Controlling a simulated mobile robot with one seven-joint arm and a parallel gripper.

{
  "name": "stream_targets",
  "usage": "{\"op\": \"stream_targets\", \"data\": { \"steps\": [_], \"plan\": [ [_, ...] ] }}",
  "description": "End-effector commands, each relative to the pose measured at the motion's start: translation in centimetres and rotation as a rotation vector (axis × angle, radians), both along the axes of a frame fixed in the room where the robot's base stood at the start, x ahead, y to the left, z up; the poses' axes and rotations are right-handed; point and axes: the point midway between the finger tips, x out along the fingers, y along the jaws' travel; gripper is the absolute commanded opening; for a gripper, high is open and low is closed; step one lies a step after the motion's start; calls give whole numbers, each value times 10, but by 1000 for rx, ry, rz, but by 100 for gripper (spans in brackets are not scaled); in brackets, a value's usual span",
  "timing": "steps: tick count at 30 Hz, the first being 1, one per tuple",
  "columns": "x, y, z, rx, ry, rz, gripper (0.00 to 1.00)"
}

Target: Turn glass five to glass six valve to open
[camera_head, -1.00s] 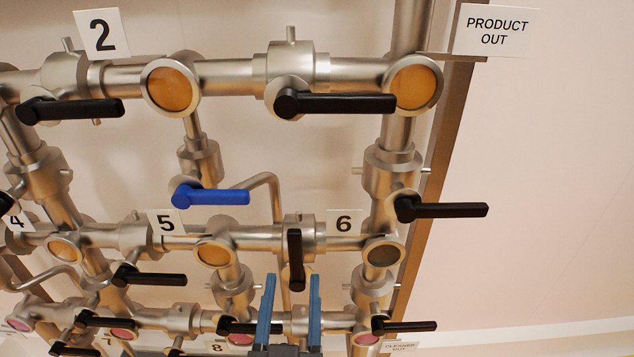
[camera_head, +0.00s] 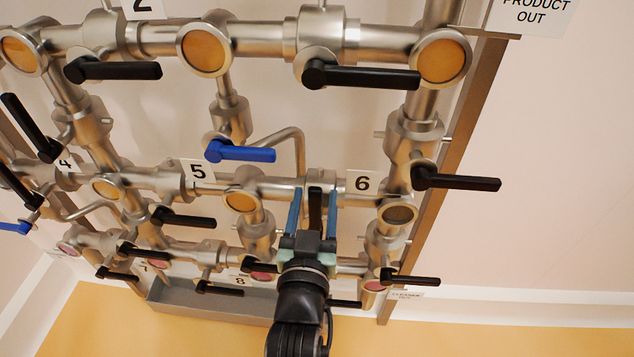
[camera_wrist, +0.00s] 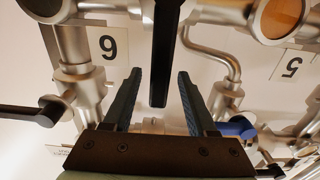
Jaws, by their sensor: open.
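The valve between glass five and glass six has a black handle (camera_head: 315,208) that hangs straight down, across its horizontal pipe. Glass five (camera_head: 241,201) is amber, beside the "5" label (camera_head: 198,172). Glass six (camera_head: 399,213) is dark, beside the "6" label (camera_head: 362,182). My gripper (camera_head: 313,212) is open, with one blue finger on each side of the handle. In the wrist view the handle (camera_wrist: 166,55) reaches down between the spread fingers of my gripper (camera_wrist: 157,95). It looks apart from both fingers; the valve body is partly hidden.
A blue handle (camera_head: 240,151) sits above left. Black handles (camera_head: 362,77) line the upper pipe, and another (camera_head: 456,179) juts out right of glass six. Lower pipes and handles (camera_head: 185,217) crowd below left.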

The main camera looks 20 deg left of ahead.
Motion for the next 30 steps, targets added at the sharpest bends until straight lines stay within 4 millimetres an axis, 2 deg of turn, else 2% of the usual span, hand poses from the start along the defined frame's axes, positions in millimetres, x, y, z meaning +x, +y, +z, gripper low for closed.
{"op": "stream_targets", "data": {
  "steps": [3, 7, 19, 28, 30],
  "plan": [
    [17, 4, 1, -2, -2, -1, 57],
    [27, 7, 1, 0, -1, -1, 57],
    [32, 9, 0, 0, 0, -1, 57],
    [32, 9, 0, 0, 0, -1, 4],
    [32, 9, 0, 0, 0, -1, 0]
  ]
}}
